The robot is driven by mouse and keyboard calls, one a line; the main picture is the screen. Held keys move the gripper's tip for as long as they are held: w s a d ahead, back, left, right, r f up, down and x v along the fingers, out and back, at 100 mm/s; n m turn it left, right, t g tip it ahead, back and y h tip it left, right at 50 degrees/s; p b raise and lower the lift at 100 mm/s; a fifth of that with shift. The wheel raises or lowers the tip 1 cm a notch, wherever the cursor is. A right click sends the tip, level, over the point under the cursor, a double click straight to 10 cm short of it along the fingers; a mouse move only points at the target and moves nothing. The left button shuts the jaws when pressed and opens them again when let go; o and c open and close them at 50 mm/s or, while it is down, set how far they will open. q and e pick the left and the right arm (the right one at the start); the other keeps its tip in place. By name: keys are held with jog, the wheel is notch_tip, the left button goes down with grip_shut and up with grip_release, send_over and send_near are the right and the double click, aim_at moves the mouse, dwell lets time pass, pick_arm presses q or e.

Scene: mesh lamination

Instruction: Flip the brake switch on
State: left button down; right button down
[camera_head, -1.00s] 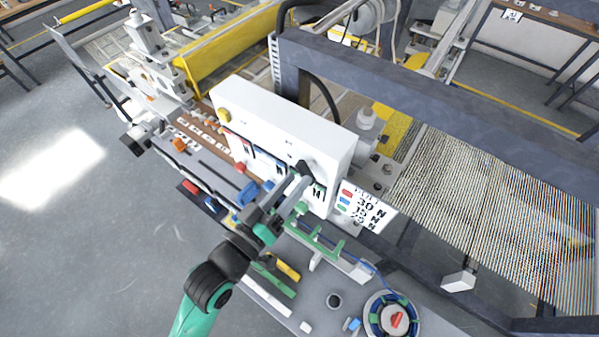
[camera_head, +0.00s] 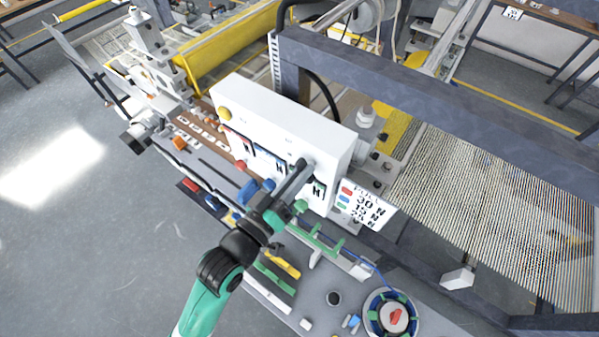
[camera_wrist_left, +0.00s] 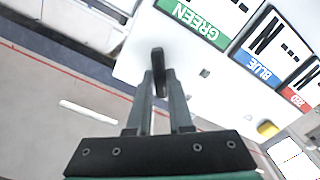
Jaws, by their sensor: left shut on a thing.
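A white control box (camera_head: 265,122) stands on the machine, with coloured displays on its front. The brake switch, a black lever (camera_wrist_left: 158,58), sticks out of the box's white face beside the GREEN display (camera_wrist_left: 196,20) in the left wrist view. My left gripper (camera_head: 300,168) reaches up to the right end of the box. In the left wrist view its two fingers (camera_wrist_left: 160,88) are shut on the lever, one on each side. In the head view the fingers largely hide the lever. My right gripper is in neither view.
A sign with force values (camera_head: 362,205) stands right of the box. Green and yellow parts (camera_head: 283,266) and a round dial with a red knob (camera_head: 396,318) lie on the bench below my arm. A dark frame beam (camera_head: 400,88) crosses behind the box.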

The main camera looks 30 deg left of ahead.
pick_arm(q)
jog(key=shift+m, duration=0.4)
jog(key=shift+d+r+m+p, duration=0.15)
jog(key=shift+m+p, duration=0.15)
jog(key=shift+m, duration=2.9)
jog(key=c, duration=0.8)
grip_release()
